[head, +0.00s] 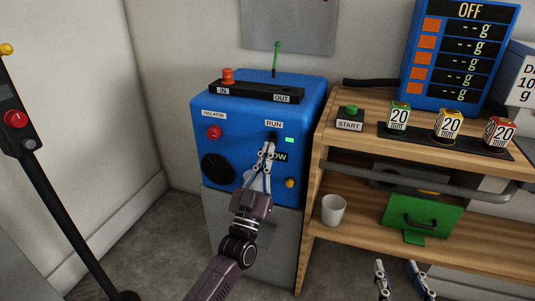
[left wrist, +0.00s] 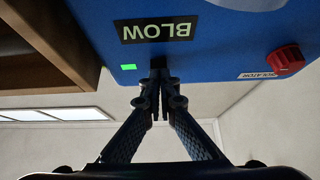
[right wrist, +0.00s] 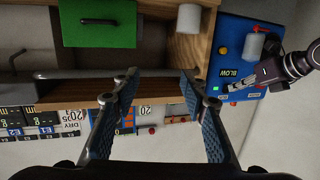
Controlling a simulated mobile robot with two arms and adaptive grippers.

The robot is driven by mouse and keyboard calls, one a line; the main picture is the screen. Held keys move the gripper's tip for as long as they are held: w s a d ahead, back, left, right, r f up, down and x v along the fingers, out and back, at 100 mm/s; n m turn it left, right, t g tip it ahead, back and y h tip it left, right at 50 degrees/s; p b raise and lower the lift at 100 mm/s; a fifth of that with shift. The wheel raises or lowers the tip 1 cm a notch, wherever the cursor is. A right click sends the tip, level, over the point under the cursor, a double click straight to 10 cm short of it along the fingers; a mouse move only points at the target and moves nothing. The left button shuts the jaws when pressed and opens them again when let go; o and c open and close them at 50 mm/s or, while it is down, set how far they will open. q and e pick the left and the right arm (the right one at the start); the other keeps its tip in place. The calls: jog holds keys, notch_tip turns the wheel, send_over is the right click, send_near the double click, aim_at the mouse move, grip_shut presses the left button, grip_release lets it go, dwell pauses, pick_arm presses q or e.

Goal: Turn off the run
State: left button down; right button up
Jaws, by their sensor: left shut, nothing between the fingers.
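The blue machine (head: 240,180) has a RUN label (head: 273,124) above a small black switch (head: 272,135), with a lit green lamp (head: 290,140) beside it. My left gripper (head: 270,147) is shut and empty, its tips at the switch. In the left wrist view the fingertips (left wrist: 158,88) are together just at the small black switch (left wrist: 158,64), beside the green lamp (left wrist: 128,67). Whether they touch it, and the switch's position, I cannot tell. My right gripper (right wrist: 158,82) is open and empty, away from the machine; it also shows at the bottom of the head view (head: 403,266).
A red ISOLATOR knob (head: 214,132) and a black dial (head: 217,168) are left of RUN. A wooden shelf (head: 345,150) with a START button (head: 350,112), several small boxes and a white cup (head: 333,209) stands at right. A black post (head: 60,180) stands at left.

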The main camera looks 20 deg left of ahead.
pick_arm(q)
jog(key=shift+w+f+b, duration=0.15)
jog(key=shift+f+b, duration=0.05)
jog(key=shift+b, duration=0.8)
jog(key=shift+w+t+b, duration=0.15)
jog(key=shift+t+b, duration=0.25)
jog(key=shift+b, duration=0.35)
pick_arm(e)
jog(key=s+a+r+t+y, duration=0.1)
jog(key=s+r+t+y, duration=0.2)
jog(key=r+t, duration=0.5)
notch_tip(320, 180, up, 8)
jog(key=shift+s+f, duration=0.2)
pick_arm(q)
jog(key=shift+r, duration=0.1)
pick_arm(e)
jog(key=shift+r, duration=0.1)
